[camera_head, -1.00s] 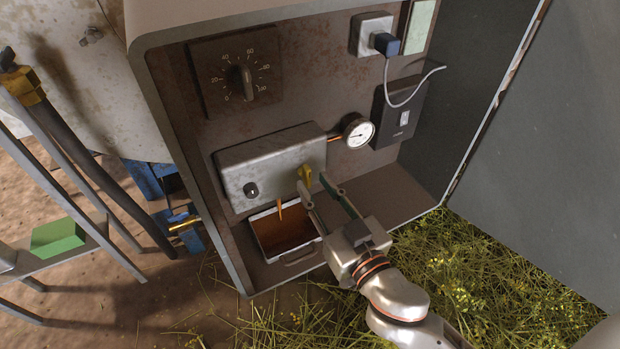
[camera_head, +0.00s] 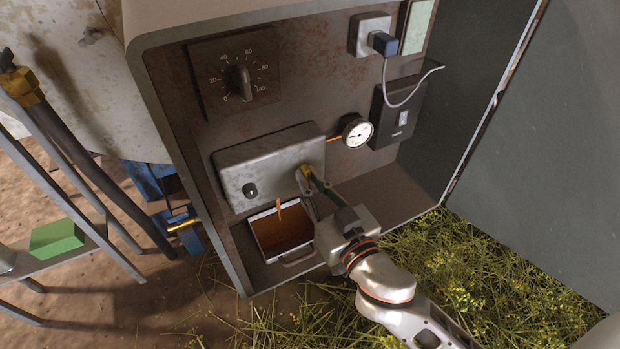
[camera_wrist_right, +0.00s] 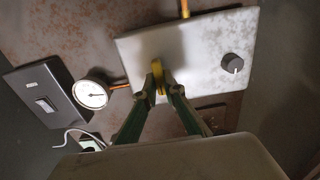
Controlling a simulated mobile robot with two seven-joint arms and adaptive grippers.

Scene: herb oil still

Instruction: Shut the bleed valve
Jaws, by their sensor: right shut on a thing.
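The bleed valve's yellow handle (camera_wrist_right: 158,74) sticks out from the front of a grey metal box (camera_head: 265,160) inside the cabinet. My right gripper (camera_wrist_right: 163,88) is shut on this handle, with a fingertip on each side of it in the wrist view. In the head view the right gripper (camera_head: 305,182) comes from the lower right and its fingers hide most of the handle. An orange-brown spout (camera_head: 279,209) under the box points down into a metal tray (camera_head: 297,261) holding brown liquid. The left gripper is not in view.
A gauge (camera_head: 356,131) sits right of the box, beside a dark switch box (camera_head: 399,112) with a grey cable. A dial (camera_head: 240,82) is above. The cabinet's side walls flank the arm. A green block (camera_head: 57,238) lies on a shelf at left.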

